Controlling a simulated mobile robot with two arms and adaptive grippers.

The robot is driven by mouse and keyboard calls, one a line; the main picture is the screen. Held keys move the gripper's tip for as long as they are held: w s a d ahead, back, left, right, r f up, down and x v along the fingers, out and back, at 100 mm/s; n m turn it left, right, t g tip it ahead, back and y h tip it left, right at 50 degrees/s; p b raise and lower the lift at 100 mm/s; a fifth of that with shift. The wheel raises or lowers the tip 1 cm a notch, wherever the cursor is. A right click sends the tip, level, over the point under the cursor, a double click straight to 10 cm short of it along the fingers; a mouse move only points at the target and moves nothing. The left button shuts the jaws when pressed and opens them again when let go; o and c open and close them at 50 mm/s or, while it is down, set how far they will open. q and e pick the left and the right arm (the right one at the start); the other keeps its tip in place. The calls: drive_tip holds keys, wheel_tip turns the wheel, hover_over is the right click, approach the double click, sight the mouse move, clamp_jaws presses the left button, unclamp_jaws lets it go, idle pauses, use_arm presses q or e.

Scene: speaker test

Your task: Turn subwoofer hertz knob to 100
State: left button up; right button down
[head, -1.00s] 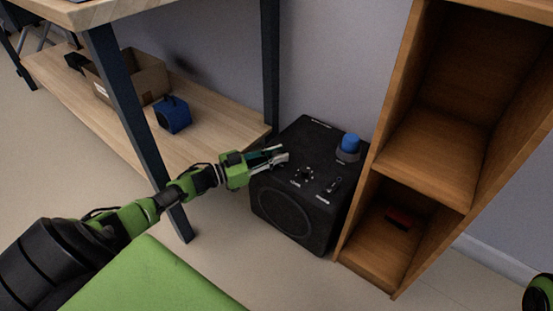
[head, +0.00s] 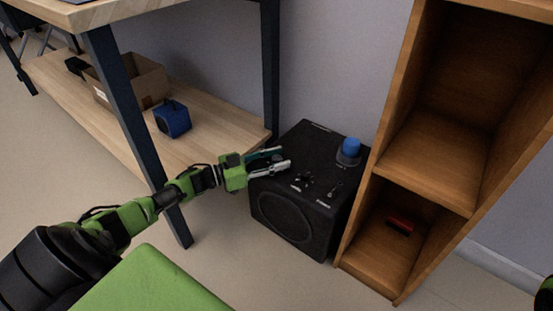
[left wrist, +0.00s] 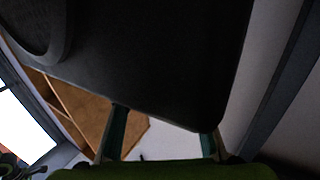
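The black subwoofer (head: 285,218) stands on the floor between the desk and the wooden shelf. Several small knobs show on its top panel, including a dark knob (head: 302,182) near the front. The labels are too small to read, so I cannot tell which is the hertz knob or its setting. My left gripper (head: 286,158) is over the left part of the top, its fingers spread apart. A dark round part shows between the fingertips; contact is unclear. The left wrist view shows the spread fingers (left wrist: 163,140) against the dark subwoofer body (left wrist: 150,60).
A blue-topped round object (head: 350,148) stands on the subwoofer's back right. The wooden shelf (head: 383,150) is close on the right, holding a red item (head: 400,225). The desk leg (head: 135,135) is beside my left arm. A blue box (head: 172,119) and cardboard box (head: 143,80) sit on the lower board.

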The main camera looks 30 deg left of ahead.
sight(276, 157)
use_arm(q)
wheel_tip(276, 157, up, 10)
idle(0.6)
idle(0.4)
